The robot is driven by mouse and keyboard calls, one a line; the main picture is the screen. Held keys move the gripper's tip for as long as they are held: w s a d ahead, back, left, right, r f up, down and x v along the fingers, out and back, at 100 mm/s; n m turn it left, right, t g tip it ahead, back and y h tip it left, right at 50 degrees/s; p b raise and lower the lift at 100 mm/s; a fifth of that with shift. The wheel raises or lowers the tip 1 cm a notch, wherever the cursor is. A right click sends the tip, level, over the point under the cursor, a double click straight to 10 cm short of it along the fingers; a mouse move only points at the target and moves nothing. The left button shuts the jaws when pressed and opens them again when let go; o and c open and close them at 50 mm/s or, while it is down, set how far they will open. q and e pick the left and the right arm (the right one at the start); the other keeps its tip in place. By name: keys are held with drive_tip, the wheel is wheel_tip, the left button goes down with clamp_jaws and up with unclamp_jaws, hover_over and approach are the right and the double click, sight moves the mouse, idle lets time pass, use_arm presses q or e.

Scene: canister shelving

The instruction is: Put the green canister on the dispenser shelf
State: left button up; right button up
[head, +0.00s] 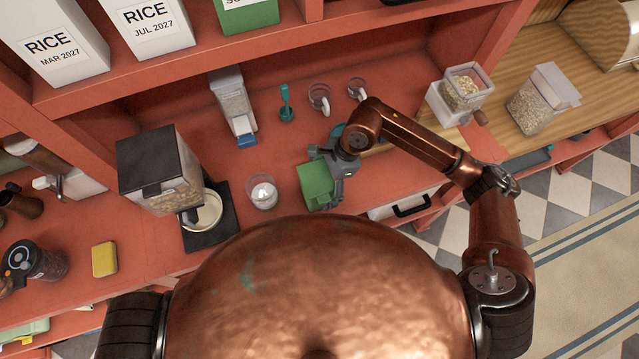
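The green canister (315,184) is a box-shaped block over the front part of the red counter, just in front of my copper body. My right gripper (331,174) is at its right side, with grey fingers close around it; it looks shut on the canister. I cannot tell whether the canister touches the counter. My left gripper is out of view. No shelf is labelled as the dispenser shelf. A clear dispenser with a blue spout (232,106) stands at the back of the red shelf surface (185,105), and a dark-lidded dispenser (160,170) stands at left.
White RICE boxes (150,25) and a green box (247,16) stand on the upper shelf. A glass with white contents (262,192), a teal utensil (286,103) and glass mugs (319,98) stand nearby. Grain containers (541,98) are at right. A yellow block (104,259) lies at left.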

sight(328, 174)
drive_tip(key=b+v, duration=0.1)
drive_tip(key=v, duration=1.1)
